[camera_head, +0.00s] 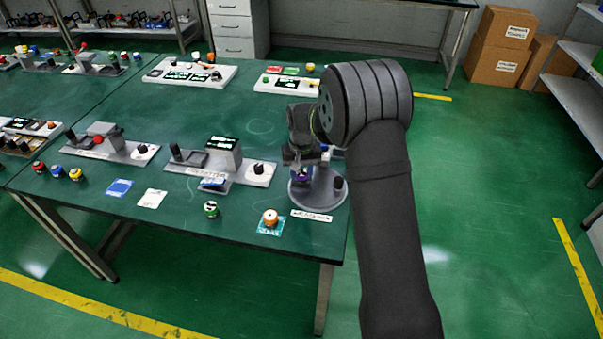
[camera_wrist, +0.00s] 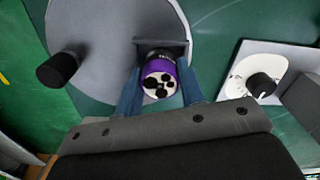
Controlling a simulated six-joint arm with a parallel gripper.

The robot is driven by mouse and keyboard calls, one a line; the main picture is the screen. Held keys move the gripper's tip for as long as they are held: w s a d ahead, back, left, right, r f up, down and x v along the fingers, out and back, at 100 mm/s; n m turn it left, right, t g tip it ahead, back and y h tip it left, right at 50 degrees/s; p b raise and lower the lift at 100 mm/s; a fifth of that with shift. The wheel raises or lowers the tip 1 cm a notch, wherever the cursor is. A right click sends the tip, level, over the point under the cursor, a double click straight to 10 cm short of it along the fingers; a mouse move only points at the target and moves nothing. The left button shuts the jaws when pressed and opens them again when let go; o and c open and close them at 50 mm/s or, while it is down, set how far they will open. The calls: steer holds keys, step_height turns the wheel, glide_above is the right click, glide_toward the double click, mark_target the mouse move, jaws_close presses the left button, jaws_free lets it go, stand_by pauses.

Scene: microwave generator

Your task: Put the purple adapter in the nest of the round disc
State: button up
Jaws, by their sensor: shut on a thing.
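The purple adapter (camera_wrist: 160,80) is held between the two blue fingers of my gripper (camera_wrist: 163,95), its pale face with black round spots turned to the wrist camera. In the head view my gripper (camera_head: 304,165) is over the round disc, and a little purple of the adapter (camera_head: 303,173) shows there. The grey round disc (camera_head: 312,202) stands at the table's right corner; in the wrist view its plate (camera_wrist: 100,25) lies behind the adapter. A grey block on the disc is right at the adapter's far end. I cannot tell whether the adapter touches the nest, which is hidden.
A black knob (camera_head: 338,183) stands up from the disc, left of my gripper in the wrist view (camera_wrist: 57,69). A grey station with a white dial (camera_head: 259,172) is beside the disc. An orange-and-white part (camera_head: 270,217) and a green part (camera_head: 211,209) stand in front.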

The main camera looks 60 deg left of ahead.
mark_target(302, 172)
steer(key=o, duration=1.1)
steer(key=shift+f, duration=0.1)
steer(key=shift+o, duration=0.2)
step_height(302, 172, up, 12)
step_height(302, 172, down, 12)
steer(key=shift+r, duration=1.9)
